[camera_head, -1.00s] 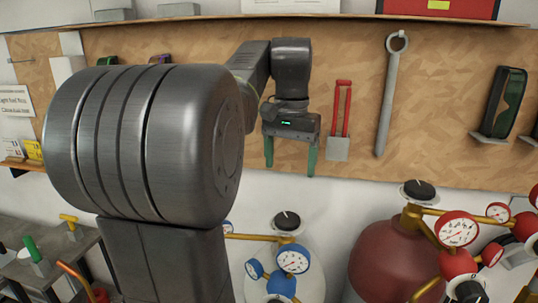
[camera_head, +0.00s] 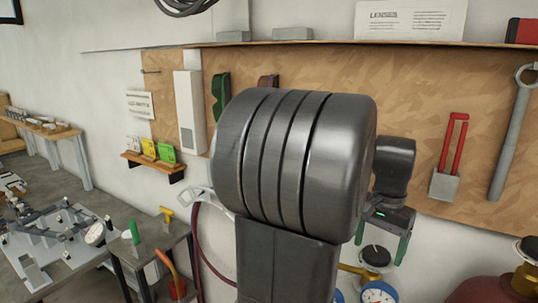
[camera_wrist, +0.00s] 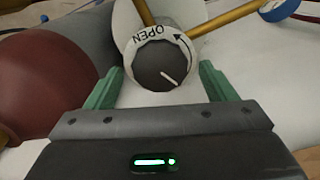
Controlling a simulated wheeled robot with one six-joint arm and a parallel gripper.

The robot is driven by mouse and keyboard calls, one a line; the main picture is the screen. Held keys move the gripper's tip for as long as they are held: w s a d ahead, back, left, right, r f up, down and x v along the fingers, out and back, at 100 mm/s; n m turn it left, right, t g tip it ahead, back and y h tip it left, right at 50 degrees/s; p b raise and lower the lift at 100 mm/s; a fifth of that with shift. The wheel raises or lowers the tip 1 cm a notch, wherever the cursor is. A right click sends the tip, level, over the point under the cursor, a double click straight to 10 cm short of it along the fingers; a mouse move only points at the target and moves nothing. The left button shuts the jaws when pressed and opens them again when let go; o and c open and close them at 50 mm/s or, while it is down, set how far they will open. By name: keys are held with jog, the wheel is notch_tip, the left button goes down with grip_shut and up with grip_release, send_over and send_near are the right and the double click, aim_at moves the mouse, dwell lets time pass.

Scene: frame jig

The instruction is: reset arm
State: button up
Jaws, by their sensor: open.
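My gripper (camera_head: 382,241) hangs fingers down at the right of my arm in the head view, in front of the wall below the pegboard. In the wrist view my gripper (camera_wrist: 160,88) shows two green fingers spread apart with nothing held between them. Beyond the fingertips lies a dark valve knob (camera_wrist: 163,65) with a white ring marked OPEN and an arrow. The knob also shows in the head view (camera_head: 375,256), just below and left of the gripper. Part of the gripper is hidden behind my arm.
A gas cylinder (camera_head: 478,291) stands at the lower right, and a blue gauge (camera_head: 378,293) sits below the gripper. A workbench (camera_head: 60,275) with parts is at lower left. A red-handled tool (camera_head: 452,150) and a wrench (camera_head: 513,135) hang on the pegboard (camera_head: 420,100).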

jog(key=shift+f, duration=0.45)
jog(key=shift+r, duration=0.15)
